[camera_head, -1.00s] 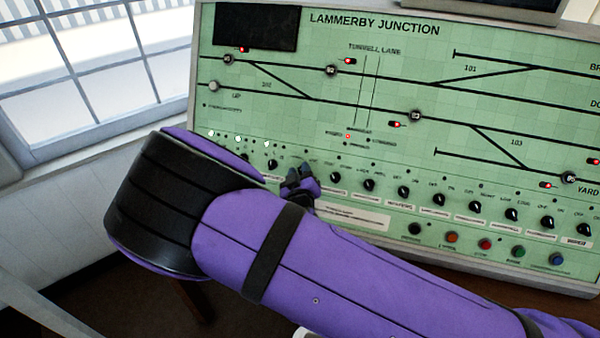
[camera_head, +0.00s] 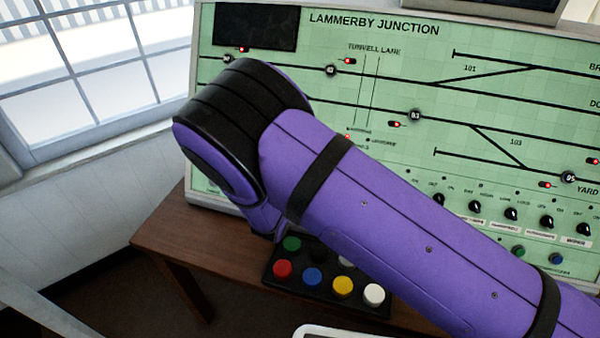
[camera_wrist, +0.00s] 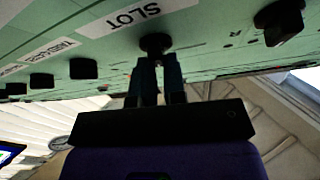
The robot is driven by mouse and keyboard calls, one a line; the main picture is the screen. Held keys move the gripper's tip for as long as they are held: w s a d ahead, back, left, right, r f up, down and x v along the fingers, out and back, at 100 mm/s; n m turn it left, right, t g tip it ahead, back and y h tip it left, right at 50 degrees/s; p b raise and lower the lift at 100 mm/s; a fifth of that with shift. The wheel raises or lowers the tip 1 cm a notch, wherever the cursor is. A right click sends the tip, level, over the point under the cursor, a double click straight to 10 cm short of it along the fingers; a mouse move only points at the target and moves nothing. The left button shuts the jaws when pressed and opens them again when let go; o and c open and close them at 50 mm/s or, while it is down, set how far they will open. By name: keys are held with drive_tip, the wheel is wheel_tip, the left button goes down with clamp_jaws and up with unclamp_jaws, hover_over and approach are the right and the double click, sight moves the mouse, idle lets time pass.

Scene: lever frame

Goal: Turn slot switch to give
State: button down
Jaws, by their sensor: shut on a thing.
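The slot switch (camera_wrist: 155,43) is a black rotary knob on the green panel (camera_wrist: 200,48), beside a white label (camera_wrist: 130,14) reading SLOT in the wrist view. My gripper (camera_wrist: 156,62) is at this knob, with its two dark fingers closed on it. The knob's pointer direction is hidden by the fingers. In the head view my purple and black arm covers the left part of the knob row, so the slot switch and my gripper are hidden there.
Neighbouring black knobs (camera_wrist: 83,68) and (camera_wrist: 279,22) stand close on both sides. The panel (camera_head: 480,130) carries red lights and more knobs. A wooden desk (camera_head: 165,235) below bears a box of coloured buttons (camera_head: 312,277). A window (camera_head: 90,70) is at left.

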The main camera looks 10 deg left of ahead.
drive_tip(key=shift+w+d+m+g+h, duration=0.1)
drive_tip(key=shift+m+g+h, duration=0.6)
drive_tip(key=shift+m, duration=0.85)
drive_tip(key=shift+m+g+h, duration=0.3)
drive_tip(key=shift+m+h, duration=0.7)
drive_tip(key=shift+m, duration=0.55)
drive_tip(key=c, duration=1.2)
unclamp_jaws()
drive_tip(key=shift+o, duration=0.2)
drive_tip(key=v, duration=1)
drive_tip(key=shift+s, duration=0.35)
